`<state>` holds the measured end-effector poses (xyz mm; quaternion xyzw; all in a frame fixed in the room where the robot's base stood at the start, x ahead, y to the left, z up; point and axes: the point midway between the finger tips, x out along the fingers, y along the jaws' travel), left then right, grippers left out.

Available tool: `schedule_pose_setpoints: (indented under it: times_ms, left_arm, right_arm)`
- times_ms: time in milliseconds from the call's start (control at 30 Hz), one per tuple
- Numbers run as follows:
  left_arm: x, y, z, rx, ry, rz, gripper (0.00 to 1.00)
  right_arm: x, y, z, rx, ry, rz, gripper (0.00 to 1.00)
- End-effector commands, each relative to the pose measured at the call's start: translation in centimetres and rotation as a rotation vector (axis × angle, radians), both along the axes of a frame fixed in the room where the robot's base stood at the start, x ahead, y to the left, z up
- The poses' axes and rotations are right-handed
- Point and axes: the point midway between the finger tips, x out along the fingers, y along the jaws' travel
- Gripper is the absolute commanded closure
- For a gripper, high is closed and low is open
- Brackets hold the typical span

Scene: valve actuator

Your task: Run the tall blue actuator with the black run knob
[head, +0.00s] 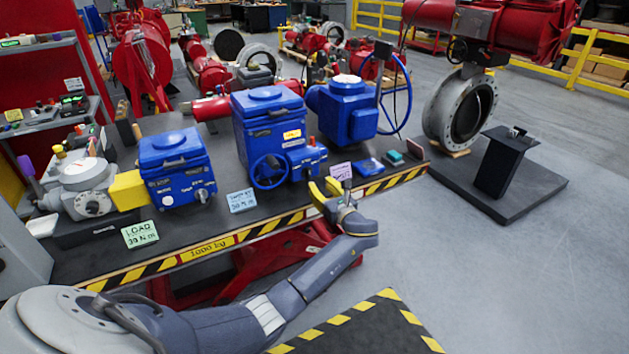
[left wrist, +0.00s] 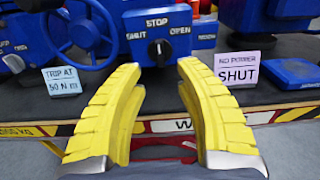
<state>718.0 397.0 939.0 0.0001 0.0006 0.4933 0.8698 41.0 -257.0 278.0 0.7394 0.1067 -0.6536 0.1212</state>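The tall blue actuator (head: 268,135) stands mid-bench with a blue handwheel (head: 269,171) on its front. Its control box (head: 312,160) is at its right side. In the left wrist view, a black knob (left wrist: 160,49) sits on that box below the words STOP, SHUT and OPEN. The knob has a pale mark that seems to point up towards STOP. My left gripper (head: 326,190) is at the bench's front edge, short of the box. Its yellow fingers (left wrist: 160,75) are spread and empty, with the knob beyond the gap between them. My right gripper is not in view.
A smaller blue actuator (head: 176,168) stands left and another blue one (head: 347,108) right. Cards stand in front: LOAD (head: 140,234), TRIP AT 50 Nm (left wrist: 62,80), NO POWER SHUT (left wrist: 238,68). A blue slab (left wrist: 291,72) lies right. The striped bench edge (head: 218,247) runs below the gripper.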

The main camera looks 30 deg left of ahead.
Motion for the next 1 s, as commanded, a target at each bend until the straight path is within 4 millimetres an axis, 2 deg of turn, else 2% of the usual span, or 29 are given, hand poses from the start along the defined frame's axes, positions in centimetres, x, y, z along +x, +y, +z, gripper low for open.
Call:
schedule_pose_setpoints:
  times_ms: [100,333,1000]
  left_arm:
    - [-0.9,-1.5,0.0,-0.002,-0.001,0.0,0.66]
    - [-1.9,-3.3,0.0,-0.001,-0.001,0.0,0.66]
    - [-2.2,-3.7,0.1,-0.012,-0.022,-0.001,0.66]
  right_arm:
    - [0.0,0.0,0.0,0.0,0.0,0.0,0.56]
    - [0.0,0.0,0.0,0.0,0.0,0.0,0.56]
    - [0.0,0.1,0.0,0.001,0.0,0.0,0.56]
